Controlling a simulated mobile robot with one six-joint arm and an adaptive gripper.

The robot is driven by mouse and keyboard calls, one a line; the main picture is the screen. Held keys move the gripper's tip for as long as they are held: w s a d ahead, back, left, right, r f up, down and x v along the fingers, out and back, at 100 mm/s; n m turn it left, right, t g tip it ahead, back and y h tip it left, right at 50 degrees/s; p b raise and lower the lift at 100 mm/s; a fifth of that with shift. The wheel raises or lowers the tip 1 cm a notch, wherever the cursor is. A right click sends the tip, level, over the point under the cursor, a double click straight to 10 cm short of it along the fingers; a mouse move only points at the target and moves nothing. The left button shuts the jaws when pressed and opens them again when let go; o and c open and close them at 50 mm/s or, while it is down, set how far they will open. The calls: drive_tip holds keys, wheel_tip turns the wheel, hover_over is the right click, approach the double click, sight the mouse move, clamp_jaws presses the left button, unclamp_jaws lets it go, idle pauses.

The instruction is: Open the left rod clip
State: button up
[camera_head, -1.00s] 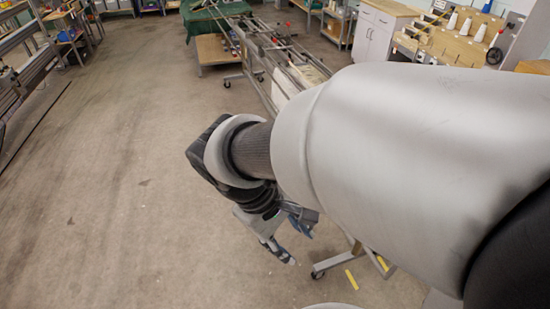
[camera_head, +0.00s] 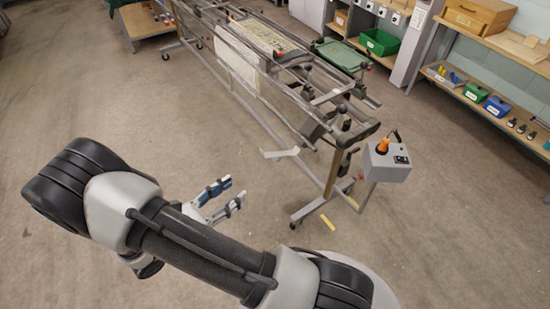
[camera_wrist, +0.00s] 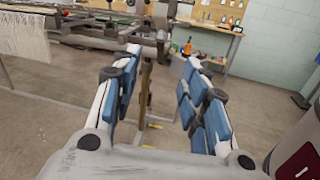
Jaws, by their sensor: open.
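My gripper (camera_head: 234,188) is open and empty. It is held out over bare floor to the left of the near end of the long grey metal warp frame (camera_head: 262,97), apart from it. In the wrist view my gripper (camera_wrist: 160,58) shows two blue-padded fingers spread apart, with the frame's dark rail (camera_wrist: 95,42) beyond them. Pale warp threads (camera_wrist: 22,38) hang at the upper left there and also show on the frame in the head view (camera_head: 240,70). I cannot make out the left rod clip for certain among the dark fittings at the frame's near end.
A grey control box (camera_head: 387,162) with an orange knob stands right of the frame's near end. The frame's wheeled foot (camera_head: 310,208) rests near yellow floor marks (camera_head: 328,222). Shelves with green bins (camera_head: 379,42) line the right. Floor at left is free.

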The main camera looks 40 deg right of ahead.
sight(274, 160)
drive_tip(key=d+b, duration=0.3)
drive_tip(key=d, duration=1.4)
drive_tip(key=shift+w, duration=0.15)
drive_tip(key=shift+c, duration=0.2)
clamp_jaws()
